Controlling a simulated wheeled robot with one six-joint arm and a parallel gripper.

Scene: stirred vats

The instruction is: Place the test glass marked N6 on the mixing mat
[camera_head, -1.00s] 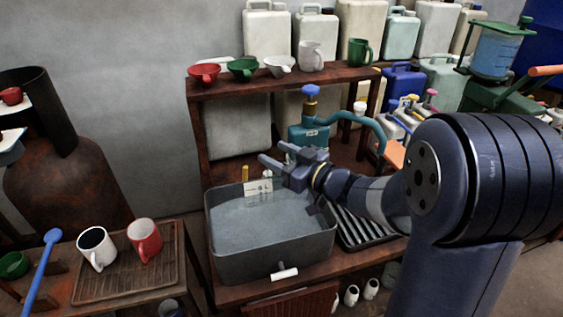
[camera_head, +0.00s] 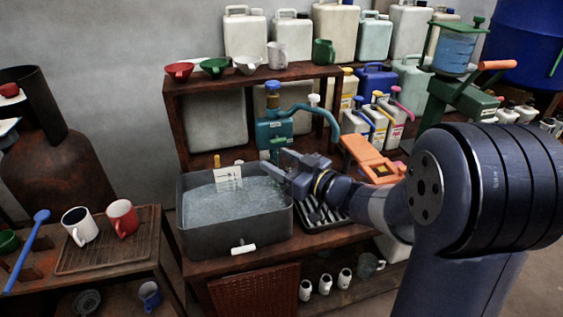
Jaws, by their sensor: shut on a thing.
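My gripper (camera_head: 277,166) is at the right rim of the grey tub, its two fingers pointing left over it. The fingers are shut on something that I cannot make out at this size. I cannot read an N6 mark anywhere. A ribbed brown mat or tray (camera_head: 88,262) lies on the low table at left, carrying a white mug (camera_head: 80,226) and a red mug (camera_head: 122,218); I cannot tell whether it is the mixing mat.
The grey tub (camera_head: 208,243) holds rippled, water-like contents, with a white card (camera_head: 228,178) at its back. A black rack (camera_head: 318,216) lies right of it, partly behind my arm. A teal pump (camera_head: 272,130) and an orange device (camera_head: 368,160) stand behind. A blue stick (camera_head: 27,250) rises at left.

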